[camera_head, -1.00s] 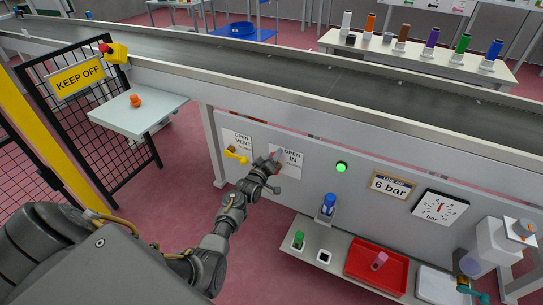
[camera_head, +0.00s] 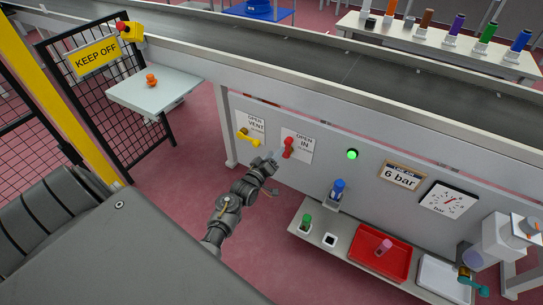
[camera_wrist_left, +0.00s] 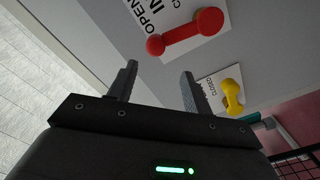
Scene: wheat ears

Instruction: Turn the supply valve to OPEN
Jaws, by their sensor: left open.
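The red valve handle (camera_head: 288,148) sits on the grey panel beside a white label reading OPEN, IN and CLOSED. In the left wrist view the red handle (camera_wrist_left: 183,34) spans the label at a slant, a rounded knob at each end. My left gripper (camera_head: 273,162) is just below and left of it in the head view, apart from it. In the left wrist view my gripper (camera_wrist_left: 158,72) has its fingers apart with nothing between them, and the handle lies beyond the fingertips. My right gripper is out of view.
A yellow handle (camera_head: 249,138) on the vent label is close by on the left. Below is a shelf with a red tray (camera_head: 356,252). A conveyor (camera_head: 330,75) runs above.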

